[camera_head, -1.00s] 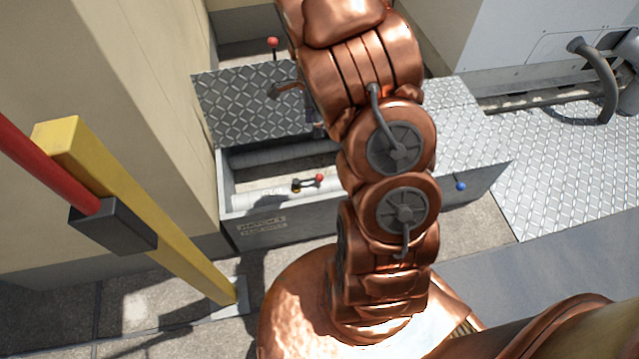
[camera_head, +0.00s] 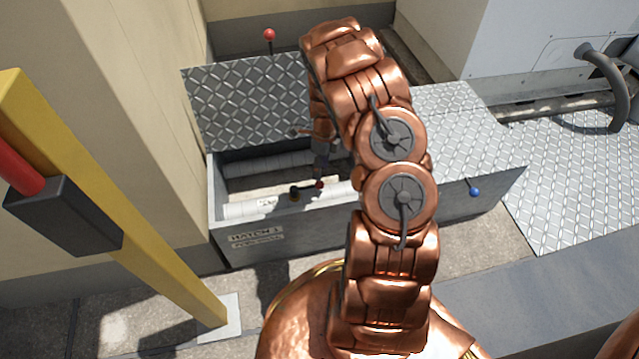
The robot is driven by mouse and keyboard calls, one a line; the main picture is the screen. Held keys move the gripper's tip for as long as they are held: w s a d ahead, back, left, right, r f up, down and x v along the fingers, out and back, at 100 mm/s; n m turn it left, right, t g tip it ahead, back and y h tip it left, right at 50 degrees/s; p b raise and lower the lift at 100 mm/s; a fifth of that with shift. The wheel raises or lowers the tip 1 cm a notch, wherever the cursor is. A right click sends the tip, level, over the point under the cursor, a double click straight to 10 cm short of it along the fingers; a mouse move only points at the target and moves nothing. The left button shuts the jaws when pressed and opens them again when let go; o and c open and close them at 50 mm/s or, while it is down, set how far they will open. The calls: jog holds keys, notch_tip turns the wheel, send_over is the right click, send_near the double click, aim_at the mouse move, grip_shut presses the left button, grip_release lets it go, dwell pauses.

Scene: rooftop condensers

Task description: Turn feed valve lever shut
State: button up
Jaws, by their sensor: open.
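The feed valve lever (camera_head: 306,189) is a short dark handle with a red knob at its right end and a brass valve body at its left. It lies roughly level inside the open hatch box, by a pale pipe (camera_head: 245,209). My gripper (camera_head: 320,173) is a small dark shape reaching down into the box, directly above the red knob in the picture. It is open. Its fingers are small and partly shaded, and I cannot tell whether they touch the knob. My copper arm hides the right part of the opening.
The raised tread-plate lid (camera_head: 235,105) stands behind the opening, with a red ball (camera_head: 269,34) on a stalk above. A blue ball (camera_head: 474,191) sits on the box's right front. A yellow post (camera_head: 155,262) with a red bar stands at left. A grey cabinet (camera_head: 540,40) stands back right.

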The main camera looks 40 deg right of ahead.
jog(key=f, duration=0.2)
jog(key=f+b, duration=0.1)
jog(key=f, duration=0.1)
jog(key=a+f, duration=0.1)
jog(key=f, duration=0.1)
jog(key=shift+s+b, duration=0.35)
jog(key=shift+c, duration=0.3)
grip_shut()
